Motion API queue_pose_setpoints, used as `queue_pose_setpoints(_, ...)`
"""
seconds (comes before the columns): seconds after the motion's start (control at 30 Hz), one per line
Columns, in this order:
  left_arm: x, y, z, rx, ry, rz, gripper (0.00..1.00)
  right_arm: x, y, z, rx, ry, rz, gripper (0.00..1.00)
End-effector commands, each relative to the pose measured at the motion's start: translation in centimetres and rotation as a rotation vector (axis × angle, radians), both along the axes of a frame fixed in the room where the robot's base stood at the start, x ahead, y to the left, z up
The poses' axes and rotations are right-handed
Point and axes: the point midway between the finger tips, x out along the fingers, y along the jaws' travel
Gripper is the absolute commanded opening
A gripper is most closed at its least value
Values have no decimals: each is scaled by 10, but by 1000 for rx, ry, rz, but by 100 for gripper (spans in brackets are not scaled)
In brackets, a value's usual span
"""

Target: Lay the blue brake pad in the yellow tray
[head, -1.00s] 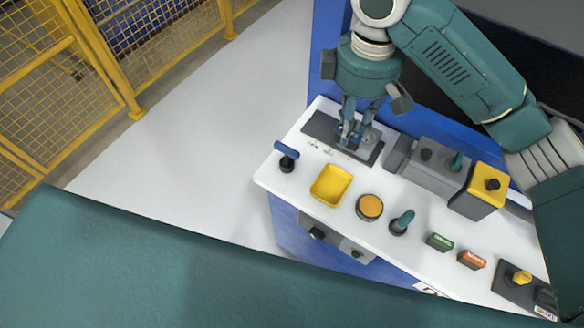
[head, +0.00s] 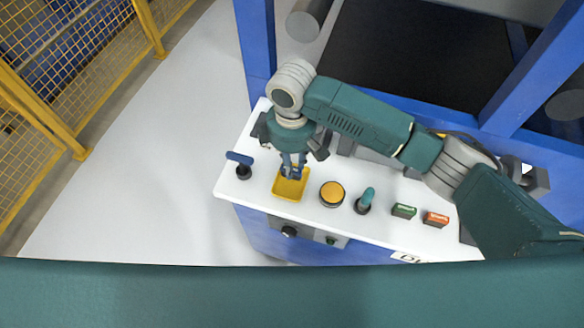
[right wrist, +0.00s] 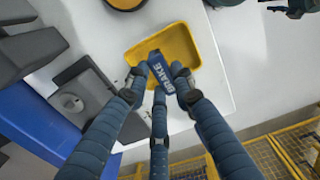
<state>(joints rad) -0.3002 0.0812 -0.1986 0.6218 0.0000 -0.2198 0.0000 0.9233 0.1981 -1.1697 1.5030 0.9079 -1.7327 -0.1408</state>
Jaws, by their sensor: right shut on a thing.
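The yellow tray (head: 291,187) sits on the white panel top, near its left end. In the right wrist view the tray (right wrist: 181,42) lies just beyond my fingertips. My right gripper (head: 291,174) is over the tray, pointing down. It is shut on the blue brake pad (right wrist: 161,70), which carries the word BRAKE. The pad overlaps the tray in the right wrist view; whether it touches the tray floor I cannot tell. In the head view the fingers mostly hide the pad. My left gripper is not in view.
A blue-handled lever (head: 242,165) stands left of the tray. An orange round button (head: 332,193), a teal-capped lever (head: 366,200), a green block (head: 403,211) and an orange-red block (head: 435,218) line up to the right. A yellow fence (head: 60,110) stands at far left.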

Motion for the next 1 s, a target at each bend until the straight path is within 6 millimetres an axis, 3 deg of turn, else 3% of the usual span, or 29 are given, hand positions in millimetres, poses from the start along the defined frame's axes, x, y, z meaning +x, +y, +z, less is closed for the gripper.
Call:
queue_pose_setpoints(0.2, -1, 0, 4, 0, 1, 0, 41, 0, 0, -29, -2, 2, -1, 0)
queue_pose_setpoints(0.6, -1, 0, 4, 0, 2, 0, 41, 0, 0, -34, -1, 1, 0, 0)
queue_pose_setpoints(0.63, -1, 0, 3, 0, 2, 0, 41, 0, 0, -34, -1, 1, 0, 28)
queue_pose_setpoints(0.7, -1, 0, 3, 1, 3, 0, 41, -1, 0, -34, -1, 1, 0, 42)
queue_pose_setpoints(1.0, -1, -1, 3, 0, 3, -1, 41, 0, 0, -33, -1, 1, 0, 43)
